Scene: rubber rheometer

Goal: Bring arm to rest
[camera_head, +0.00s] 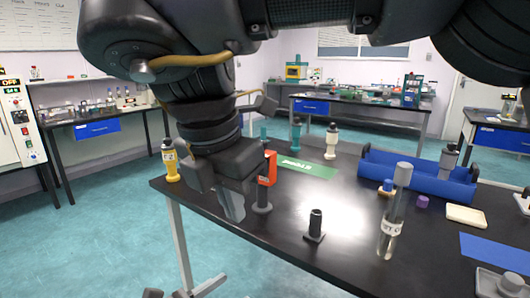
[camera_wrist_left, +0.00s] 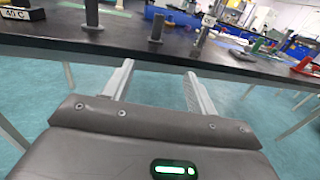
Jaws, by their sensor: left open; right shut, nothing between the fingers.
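My right arm (camera_head: 205,110) reaches across the top left of the head view. Its right gripper (camera_head: 232,207) hangs at the left edge of the black table (camera_head: 290,235), with its fingers together and empty. It is beside a dark post on a round base (camera_head: 262,195); whether they touch I cannot tell. My left gripper (camera_wrist_left: 158,70) shows in the left wrist view, open and empty, with its fingers pointing toward the table's front edge (camera_wrist_left: 150,52). Teal floor shows between the fingers. I cannot make out the left gripper in the head view.
On the table are a yellow bottle (camera_head: 170,160), a red-orange part (camera_head: 267,168), a short black post (camera_head: 315,225), a tall clear cylinder (camera_head: 390,232), a blue tray (camera_head: 405,172) and a green mat (camera_head: 307,167). Open floor (camera_head: 110,235) lies left of the table.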

